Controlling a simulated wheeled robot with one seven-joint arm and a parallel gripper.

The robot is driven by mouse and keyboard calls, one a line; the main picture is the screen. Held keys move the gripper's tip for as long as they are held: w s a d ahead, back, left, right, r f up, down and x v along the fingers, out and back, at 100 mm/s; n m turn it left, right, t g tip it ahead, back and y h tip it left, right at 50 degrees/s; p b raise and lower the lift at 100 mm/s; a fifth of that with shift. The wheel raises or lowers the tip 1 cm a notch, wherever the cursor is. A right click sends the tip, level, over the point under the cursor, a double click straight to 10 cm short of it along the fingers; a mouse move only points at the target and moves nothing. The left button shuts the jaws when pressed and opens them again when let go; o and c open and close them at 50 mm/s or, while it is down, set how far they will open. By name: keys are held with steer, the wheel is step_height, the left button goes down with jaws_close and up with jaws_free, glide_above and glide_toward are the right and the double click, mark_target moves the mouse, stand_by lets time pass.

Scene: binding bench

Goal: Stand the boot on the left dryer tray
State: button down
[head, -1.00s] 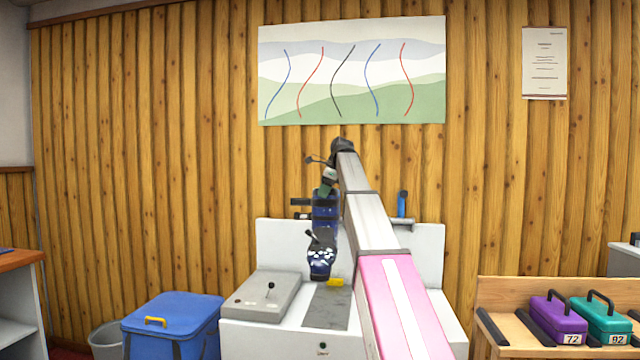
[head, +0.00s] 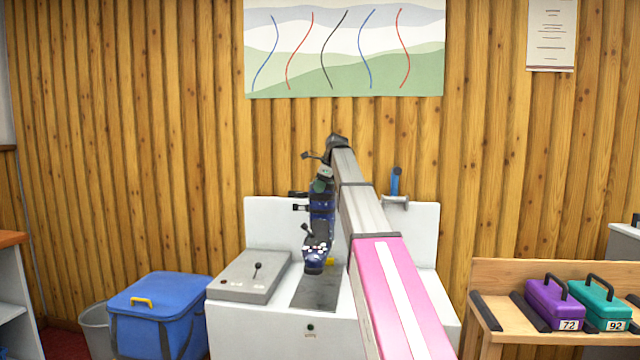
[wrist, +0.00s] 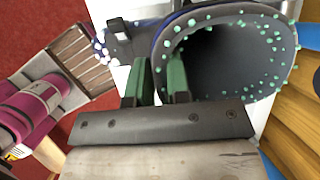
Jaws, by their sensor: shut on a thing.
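The boot (head: 321,205) is dark blue with pale spots on its toe. It hangs from my gripper (head: 324,172) over the white bench (head: 262,316), toe towards me, in front of the backboard. In the wrist view my gripper (wrist: 159,84) has its green fingers closed at the boot's cuff (wrist: 215,32), beside the wide opening lined with green dots. The toe overlaps the far end of a grey plate (head: 317,293) on the bench; I cannot tell whether they touch. I cannot identify a left dryer tray in these views.
A grey box with a lever (head: 250,277) stands left of the plate. A blue handle (head: 395,181) sits on the backboard behind my arm. A blue bin (head: 160,308) stands left. A wooden bench at right (head: 500,318) holds purple (head: 555,304) and teal boxes (head: 600,306).

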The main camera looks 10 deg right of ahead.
mark_target(319, 220)
steer(key=shift+f, duration=6.15)
steer(key=c, duration=1)
jaws_free()
steer(key=shift+f, duration=0.1)
